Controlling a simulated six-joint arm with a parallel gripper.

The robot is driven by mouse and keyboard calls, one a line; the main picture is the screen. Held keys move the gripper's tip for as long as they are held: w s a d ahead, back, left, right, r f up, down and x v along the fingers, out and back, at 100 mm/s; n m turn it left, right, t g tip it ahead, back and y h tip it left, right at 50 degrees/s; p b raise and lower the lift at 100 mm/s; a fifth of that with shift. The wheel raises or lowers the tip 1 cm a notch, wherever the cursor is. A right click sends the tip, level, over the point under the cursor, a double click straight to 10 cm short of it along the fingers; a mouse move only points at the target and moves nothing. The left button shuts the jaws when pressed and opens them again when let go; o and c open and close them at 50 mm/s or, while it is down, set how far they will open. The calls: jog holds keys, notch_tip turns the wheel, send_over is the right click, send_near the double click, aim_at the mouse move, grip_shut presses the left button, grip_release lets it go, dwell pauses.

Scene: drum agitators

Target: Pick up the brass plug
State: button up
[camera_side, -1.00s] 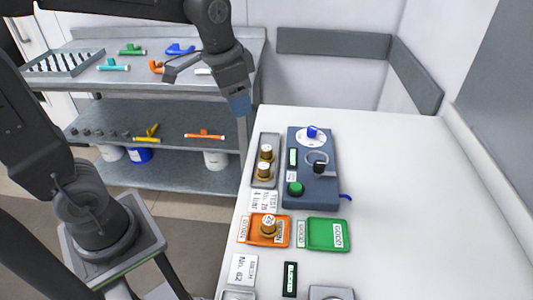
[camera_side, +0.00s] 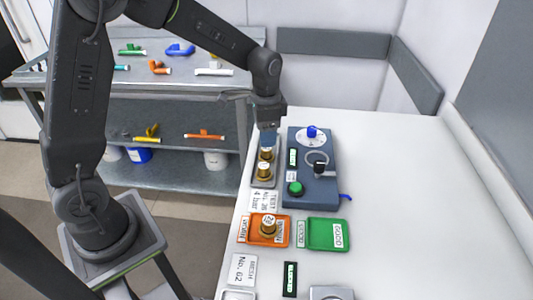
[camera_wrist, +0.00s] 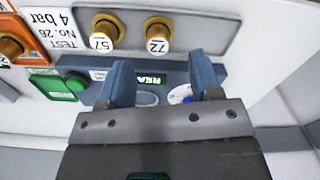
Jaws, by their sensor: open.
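Two brass plugs stand in a grey tray (camera_side: 255,182). The far plug (camera_side: 266,153) is marked 72 in the wrist view (camera_wrist: 157,37); the near plug (camera_side: 264,171) is marked 57 there (camera_wrist: 106,34). A third brass plug (camera_side: 268,224) stands in the orange tray (camera_side: 281,242). My gripper (camera_side: 268,146) is open and empty, pointing down just above and close to the far plug. In the wrist view, its blue fingers (camera_wrist: 161,66) are apart, with plug 72 ahead of the gap and not between them.
A blue-grey test box (camera_side: 325,190) with a green button (camera_side: 296,188) and a blue knob (camera_side: 312,132) stands close right of the grey tray. A green tray (camera_side: 328,246) lies beside the orange one. The bench (camera_side: 420,200) is clear at right.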

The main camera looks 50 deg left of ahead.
aim_at(267, 149)
jog(key=shift+d+f, duration=0.15)
jog(key=shift+f, duration=2.7)
grip_shut()
jog(key=shift+r, duration=0.15)
